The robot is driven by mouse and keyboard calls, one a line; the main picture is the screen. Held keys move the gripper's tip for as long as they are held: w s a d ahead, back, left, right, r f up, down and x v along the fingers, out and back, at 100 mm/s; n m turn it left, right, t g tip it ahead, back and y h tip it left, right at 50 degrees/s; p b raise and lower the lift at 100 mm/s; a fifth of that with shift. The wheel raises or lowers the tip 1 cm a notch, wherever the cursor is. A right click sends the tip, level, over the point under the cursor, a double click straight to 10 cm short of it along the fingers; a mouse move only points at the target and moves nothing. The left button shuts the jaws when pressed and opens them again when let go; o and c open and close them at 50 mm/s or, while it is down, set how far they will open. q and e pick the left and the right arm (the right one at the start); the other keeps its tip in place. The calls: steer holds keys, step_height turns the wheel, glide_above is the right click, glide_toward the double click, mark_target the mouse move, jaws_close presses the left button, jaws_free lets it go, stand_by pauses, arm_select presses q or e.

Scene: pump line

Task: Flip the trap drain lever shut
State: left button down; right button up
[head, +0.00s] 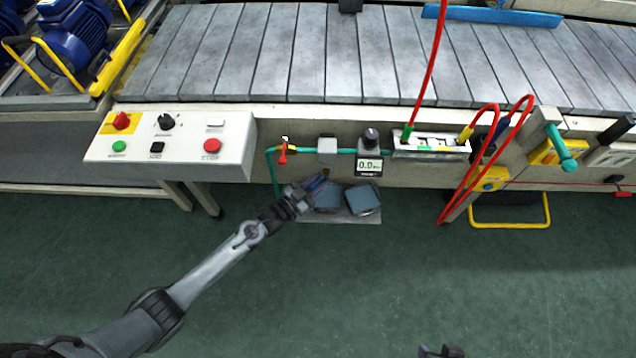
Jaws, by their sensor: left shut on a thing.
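My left gripper (316,184) reaches in from the lower left. Its fingertips are closed just below the grey trap-like block (327,149) on the teal pipe line. The fingers are shut on a small part that they mostly hide; from its place under the block I take it for the trap drain lever. Its angle cannot be told. A red valve handle (283,153) on the same line, to the left, points down and is apart from the gripper. Only the tip of my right gripper (440,351) shows at the bottom edge, far from the line; its opening is unclear.
Two blue-grey boxes (363,199) sit on a flat plate under the line, close to the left gripper. A gauge (369,166) reads about 0.0. A control panel (170,146) stands left, red hoses (480,150) hang right. The green floor in front is clear.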

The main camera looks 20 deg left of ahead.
stand_by(0.4)
arm_select(q)
steer(key=c, duration=1)
jaws_free()
steer(key=shift+w, duration=0.1)
steer(key=shift+c, duration=0.2)
steer(key=shift+s+a, duration=0.15)
steer(key=shift+s, duration=0.15)
steer(key=p+v, duration=0.4)
steer(key=v, duration=0.6)
steer(key=shift+a, duration=0.15)
